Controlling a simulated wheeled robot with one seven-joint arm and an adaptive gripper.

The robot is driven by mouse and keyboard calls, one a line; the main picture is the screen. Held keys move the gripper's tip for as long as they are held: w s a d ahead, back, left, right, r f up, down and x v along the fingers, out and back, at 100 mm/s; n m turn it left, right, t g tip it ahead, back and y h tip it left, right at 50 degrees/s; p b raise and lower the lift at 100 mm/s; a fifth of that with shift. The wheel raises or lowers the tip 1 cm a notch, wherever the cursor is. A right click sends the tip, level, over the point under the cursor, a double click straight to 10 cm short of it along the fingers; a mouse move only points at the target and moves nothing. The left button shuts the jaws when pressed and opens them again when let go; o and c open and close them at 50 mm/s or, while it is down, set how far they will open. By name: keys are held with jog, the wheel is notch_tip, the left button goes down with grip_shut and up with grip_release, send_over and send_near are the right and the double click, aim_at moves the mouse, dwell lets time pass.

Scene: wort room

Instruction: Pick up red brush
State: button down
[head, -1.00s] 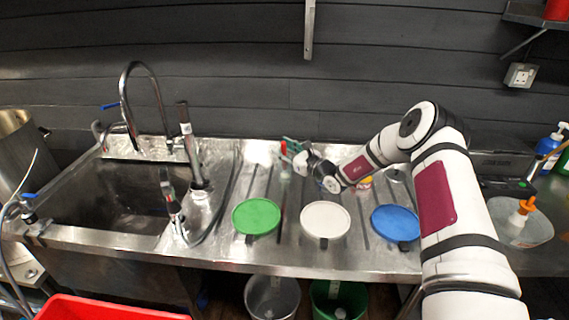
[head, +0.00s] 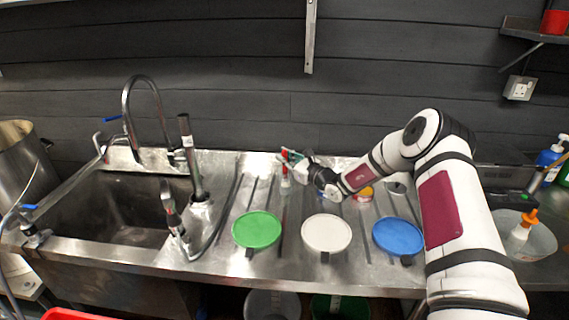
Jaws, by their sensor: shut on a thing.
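The red brush (head: 285,169) is small in the head view, near the back of the steel drainboard, left of my wrist. My gripper (head: 288,158) is shut on it near its upper part. The brush looks roughly upright, with a paler lower end. The gripper fingers hide part of it. I cannot tell whether its lower end touches the drainboard.
Green (head: 257,229), white (head: 326,233) and blue (head: 398,236) round discs lie along the front of the drainboard (head: 290,255). The sink (head: 110,210) and tall taps (head: 150,100) stand left.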

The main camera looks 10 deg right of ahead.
notch_tip(320, 180, up, 16)
jog(key=shift+r+b, duration=0.15)
jog(key=shift+b, duration=0.3)
dwell(0.7)
